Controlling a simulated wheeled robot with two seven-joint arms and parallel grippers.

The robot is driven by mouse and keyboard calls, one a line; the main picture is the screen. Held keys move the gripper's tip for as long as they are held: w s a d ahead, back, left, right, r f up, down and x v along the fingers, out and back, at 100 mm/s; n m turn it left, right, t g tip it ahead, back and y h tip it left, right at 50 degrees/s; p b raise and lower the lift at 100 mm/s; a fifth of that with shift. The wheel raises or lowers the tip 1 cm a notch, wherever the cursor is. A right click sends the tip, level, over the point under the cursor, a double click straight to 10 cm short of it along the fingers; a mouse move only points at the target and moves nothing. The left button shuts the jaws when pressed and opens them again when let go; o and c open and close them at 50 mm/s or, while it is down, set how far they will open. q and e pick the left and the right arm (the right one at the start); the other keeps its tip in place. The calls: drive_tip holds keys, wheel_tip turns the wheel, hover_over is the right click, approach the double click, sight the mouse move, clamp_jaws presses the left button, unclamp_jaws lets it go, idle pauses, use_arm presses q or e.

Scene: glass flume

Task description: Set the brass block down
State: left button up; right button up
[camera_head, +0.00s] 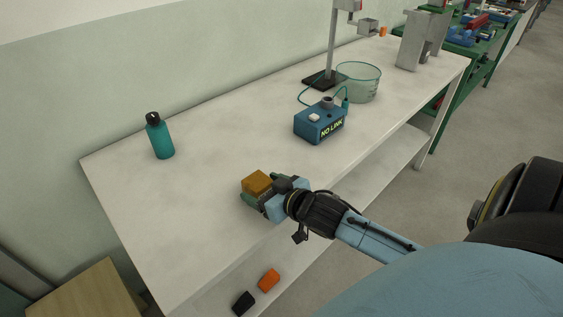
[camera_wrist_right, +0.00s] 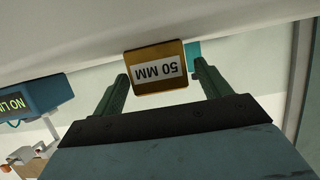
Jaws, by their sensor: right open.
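The brass block (camera_head: 257,181) is on the white tabletop near its front edge. In the right wrist view the block (camera_wrist_right: 158,68) shows a white label reading "50 MM", upside down there, and its edge meets the table surface. My right gripper (camera_head: 262,190) is at the block, with its two green fingers (camera_wrist_right: 160,88) spread on either side of it. The fingers are open, with a visible gap on at least one side. My left gripper is not in view.
A teal bottle (camera_head: 160,136) stands at the back left. A blue "NO LINK" box (camera_head: 319,122), a clear beaker (camera_head: 359,82) and a stand (camera_head: 331,45) are farther along the table (camera_head: 205,215). Orange (camera_head: 269,279) and black (camera_head: 243,303) blocks lie on the lower shelf.

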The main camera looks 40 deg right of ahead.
drive_tip(key=v, duration=0.7)
drive_tip(key=shift+s+r+p, duration=0.15)
drive_tip(key=shift+s+p, duration=0.2)
drive_tip(key=shift+p, duration=0.05)
